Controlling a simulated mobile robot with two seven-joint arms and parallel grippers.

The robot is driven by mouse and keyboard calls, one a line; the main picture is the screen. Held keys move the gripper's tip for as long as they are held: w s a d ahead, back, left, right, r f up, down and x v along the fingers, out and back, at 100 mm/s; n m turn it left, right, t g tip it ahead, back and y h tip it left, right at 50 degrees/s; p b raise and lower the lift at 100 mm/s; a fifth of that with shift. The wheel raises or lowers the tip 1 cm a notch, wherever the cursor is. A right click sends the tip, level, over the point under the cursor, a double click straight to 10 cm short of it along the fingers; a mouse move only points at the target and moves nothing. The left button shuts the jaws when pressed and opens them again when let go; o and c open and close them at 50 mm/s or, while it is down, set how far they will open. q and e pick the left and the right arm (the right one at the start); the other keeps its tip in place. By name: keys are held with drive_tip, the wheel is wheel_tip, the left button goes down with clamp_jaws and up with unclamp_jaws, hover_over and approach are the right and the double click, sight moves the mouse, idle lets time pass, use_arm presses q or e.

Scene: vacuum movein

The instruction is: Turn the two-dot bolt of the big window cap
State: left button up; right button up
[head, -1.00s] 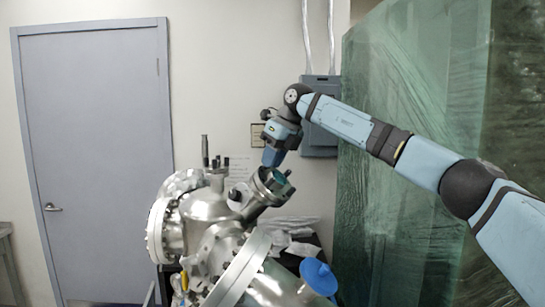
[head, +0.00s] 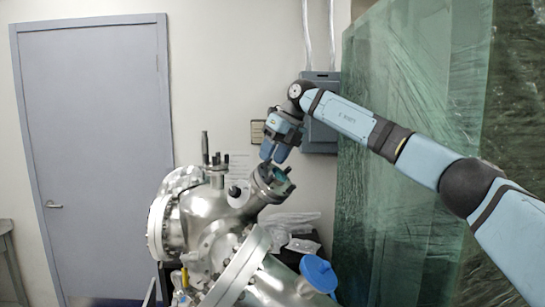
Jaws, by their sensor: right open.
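A metal vacuum chamber (head: 205,222) stands at the lower middle of the head view. A short angled port with a window cap (head: 272,182) sticks up from it to the right, with dark bolts around its rim and greenish glass. I cannot make out dots on any bolt. My right gripper (head: 273,157) is just above the upper rim of this cap, pointing down, its two blue fingers apart. Whether a finger touches a bolt is too small to tell. My left gripper is not in view.
A blue round cap (head: 319,274) sits on the chamber at the lower right. Clear plastic wrap (head: 295,228) lies behind the port. A green wrapped panel (head: 400,170) stands close on the right, behind my right arm. A grey box (head: 321,112) is on the wall.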

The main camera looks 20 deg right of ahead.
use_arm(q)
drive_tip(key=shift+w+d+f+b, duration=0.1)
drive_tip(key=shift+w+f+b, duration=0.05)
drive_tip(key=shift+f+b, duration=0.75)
use_arm(e)
drive_tip(key=v, duration=1.3)
drive_tip(key=shift+r, duration=0.15)
